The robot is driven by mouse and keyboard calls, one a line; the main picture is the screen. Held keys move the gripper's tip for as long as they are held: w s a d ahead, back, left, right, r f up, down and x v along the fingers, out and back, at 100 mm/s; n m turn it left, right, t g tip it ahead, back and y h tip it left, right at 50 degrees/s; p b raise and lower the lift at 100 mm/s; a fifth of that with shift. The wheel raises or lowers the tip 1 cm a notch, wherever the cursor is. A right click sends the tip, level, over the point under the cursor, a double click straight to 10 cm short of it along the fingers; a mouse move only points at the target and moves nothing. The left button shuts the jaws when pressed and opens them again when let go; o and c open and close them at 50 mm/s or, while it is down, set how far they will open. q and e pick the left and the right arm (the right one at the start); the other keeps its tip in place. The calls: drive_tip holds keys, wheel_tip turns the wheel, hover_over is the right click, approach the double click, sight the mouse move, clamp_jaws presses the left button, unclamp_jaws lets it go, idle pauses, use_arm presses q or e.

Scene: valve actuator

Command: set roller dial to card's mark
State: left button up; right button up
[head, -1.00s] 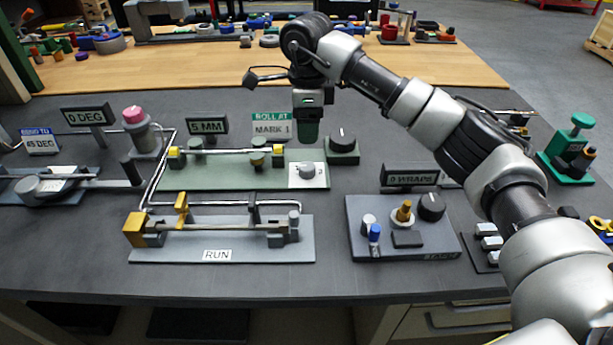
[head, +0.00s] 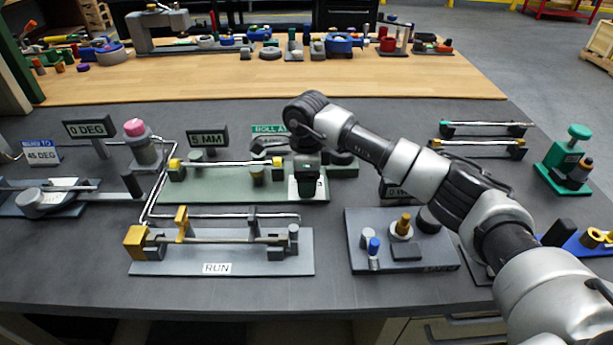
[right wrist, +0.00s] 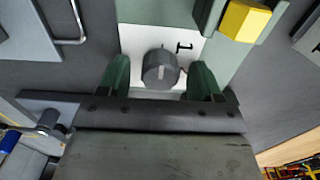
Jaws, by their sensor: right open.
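The grey roller dial (right wrist: 161,69) has a pale line on its top and sits on a white plate (right wrist: 140,38) with a small black mark beside it. My right gripper (right wrist: 160,80) is open, its green fingers on either side of the dial, apparently not clamped on it. In the head view my right gripper (head: 307,186) points down over the right end of the green roller base (head: 215,190) and hides the dial. The green-topped card (head: 268,130) is mostly hidden behind my right arm. My left gripper is out of view.
A 5 MM sign (head: 207,139) stands behind the roller base. A grey RUN fixture (head: 170,266) lies in front. A grey panel (head: 352,235) with knobs is to the right, and a yellow block (right wrist: 243,20) is near the dial.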

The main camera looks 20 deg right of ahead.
drive_tip(key=c, duration=0.9)
drive_tip(key=shift+m, duration=0.3)
drive_tip(key=m, duration=0.3)
drive_tip(key=shift+b, duration=0.3)
drive_tip(key=m, duration=0.5)
drive_tip(key=shift+r, duration=0.1)
drive_tip(key=o, duration=0.9)
